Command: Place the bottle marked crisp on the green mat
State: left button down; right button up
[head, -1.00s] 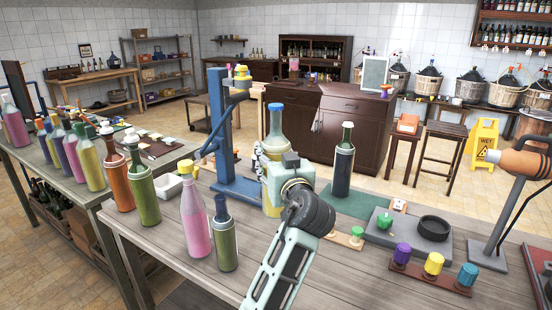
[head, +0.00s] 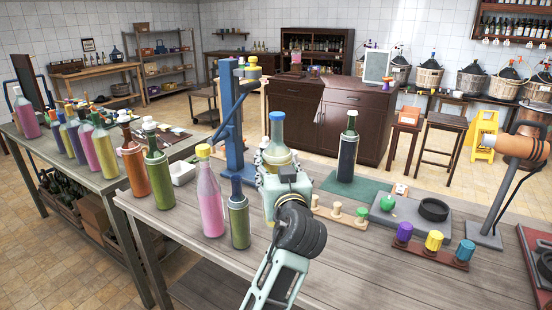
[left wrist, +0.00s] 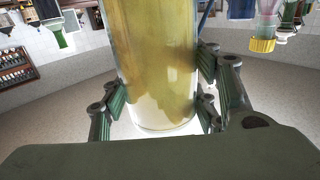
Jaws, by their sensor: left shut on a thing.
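My left gripper (head: 277,168) is shut on a clear bottle with yellow contents and a blue cap (head: 277,132), held upright. In the left wrist view this yellow bottle (left wrist: 157,60) stands between the fingers. Its lower part is hidden by the gripper in the head view, so I cannot tell whether it touches the table. The green mat (head: 376,187) lies behind and to the right of the gripper. A dark bottle with a green neck and white cap (head: 347,150) stands upright on it. I cannot read any marking "crisp". My right gripper is not in view.
A pink bottle (head: 209,200) and an olive bottle (head: 239,220) stand left of my gripper. A blue stand (head: 230,120) rises behind them. A grey board with a black ring (head: 433,210) and a row of coloured knobs (head: 433,242) lie to the right.

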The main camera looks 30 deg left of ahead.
pick_arm(q)
jog(key=s+d+f+m+t+h, duration=0.1)
jog(key=s+d+f+m+h, duration=0.1)
jog(key=s, duration=0.4)
jog(key=s+d+f+m+t+h, duration=0.1)
jog(key=s+d+f+m+h, duration=0.1)
jog(key=s+d+f+h, duration=0.3)
jog(key=s+d+f+m+t+h, duration=0.1)
jog(key=s+d+f+m+h, duration=0.2)
jog(key=s+f, duration=0.3)
jog(key=s, duration=0.3)
jog(key=shift+s+d+f, duration=0.15)
jog(key=shift+d+f, duration=0.05)
jog(key=shift+d, duration=0.15)
jog(key=shift+f, duration=0.1)
